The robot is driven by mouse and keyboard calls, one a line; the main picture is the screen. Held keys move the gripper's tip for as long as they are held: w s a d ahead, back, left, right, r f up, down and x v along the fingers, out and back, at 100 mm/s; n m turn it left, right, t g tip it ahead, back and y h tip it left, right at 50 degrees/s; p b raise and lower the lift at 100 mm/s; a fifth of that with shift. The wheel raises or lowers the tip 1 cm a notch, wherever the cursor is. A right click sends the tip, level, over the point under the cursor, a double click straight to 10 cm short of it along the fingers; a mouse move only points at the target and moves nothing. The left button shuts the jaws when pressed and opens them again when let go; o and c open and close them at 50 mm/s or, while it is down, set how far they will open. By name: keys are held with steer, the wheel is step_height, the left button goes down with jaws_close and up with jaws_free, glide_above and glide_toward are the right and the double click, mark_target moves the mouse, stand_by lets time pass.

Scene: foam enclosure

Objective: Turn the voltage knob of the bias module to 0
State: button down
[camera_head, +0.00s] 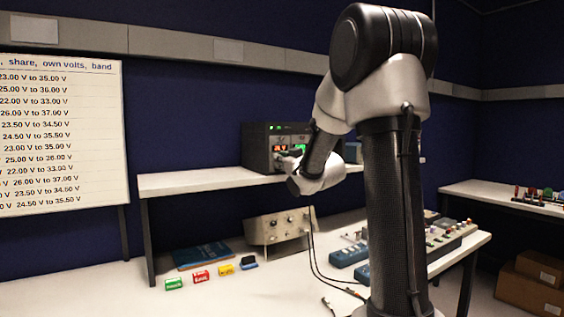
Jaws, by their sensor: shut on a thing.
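The bias module appears to be the dark box (256,146) on the white shelf, with a red display (280,149) and a green display (299,148) on its front. My gripper (284,162) is at the lower front of this box, shut on what appears to be a knob there. The knob itself is hidden by the gripper and wrist. The knob's angle and the full display digits cannot be read.
The white shelf (195,182) bears the box. Below are a beige panel with knobs (277,226), a blue book (203,254), small coloured blocks (200,276) and blue boxes (347,256). A printed voltage board (60,135) stands left. Cables hang near my arm.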

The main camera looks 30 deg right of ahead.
steer(key=c, duration=1.4)
jaws_free()
steer(key=s, duration=1.2)
